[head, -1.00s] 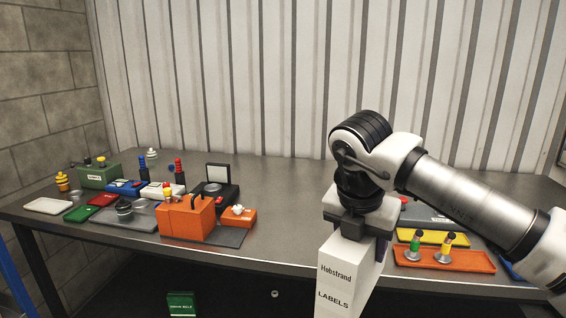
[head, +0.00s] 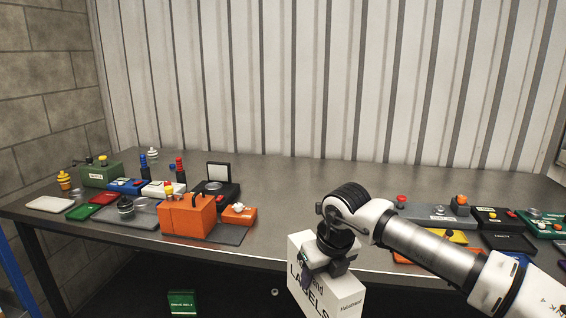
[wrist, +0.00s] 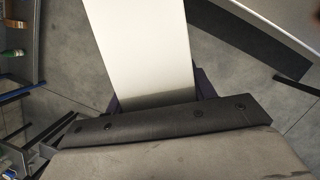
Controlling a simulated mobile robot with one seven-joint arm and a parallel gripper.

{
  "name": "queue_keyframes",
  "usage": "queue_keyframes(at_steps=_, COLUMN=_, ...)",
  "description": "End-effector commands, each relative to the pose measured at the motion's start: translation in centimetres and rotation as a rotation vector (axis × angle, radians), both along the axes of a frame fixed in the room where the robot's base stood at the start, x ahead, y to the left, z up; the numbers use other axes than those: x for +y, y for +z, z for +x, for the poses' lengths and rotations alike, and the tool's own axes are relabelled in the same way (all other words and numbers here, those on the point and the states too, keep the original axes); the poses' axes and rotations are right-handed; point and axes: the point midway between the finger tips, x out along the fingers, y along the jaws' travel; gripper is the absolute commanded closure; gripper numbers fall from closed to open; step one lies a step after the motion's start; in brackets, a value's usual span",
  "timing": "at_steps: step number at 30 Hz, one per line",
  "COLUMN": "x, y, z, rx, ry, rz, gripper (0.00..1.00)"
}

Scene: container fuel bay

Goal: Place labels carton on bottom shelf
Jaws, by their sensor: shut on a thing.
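The labels carton (head: 343,293) is a white box with "LABELS" and "Hobstrand" printed on its sides. It hangs tilted in front of the table's front edge in the head view. My gripper (head: 325,262) is shut on its top from above. In the wrist view the carton's white face (wrist: 142,45) runs up from my gripper (wrist: 155,103), with dark fingers at both sides. The carton's lower part is cut off by the frame in the head view. No bottom shelf can be made out clearly.
The grey table (head: 270,190) holds an orange box (head: 188,217), a green box (head: 100,175), coloured trays and switch boxes. A green box (head: 181,303) sits low under the table. The wrist view shows open grey floor (wrist: 235,80) and dark frame bars at left.

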Motion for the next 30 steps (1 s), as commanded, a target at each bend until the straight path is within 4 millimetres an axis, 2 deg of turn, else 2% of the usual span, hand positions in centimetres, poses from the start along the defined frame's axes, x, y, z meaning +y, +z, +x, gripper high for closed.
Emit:
queue_keyframes(at_steps=6, x=2.0, y=-4.6, z=1.4, rx=0.0, ry=0.324, rz=0.004, gripper=1.0)
queue_keyframes(at_steps=15, x=4.4, y=-11.1, z=2.4, rx=0.0, ry=0.756, rz=0.002, gripper=1.0)
queue_keyframes(at_steps=30, x=7.6, y=-22.3, z=2.3, rx=0.002, ry=1.472, rz=0.0, gripper=1.0)
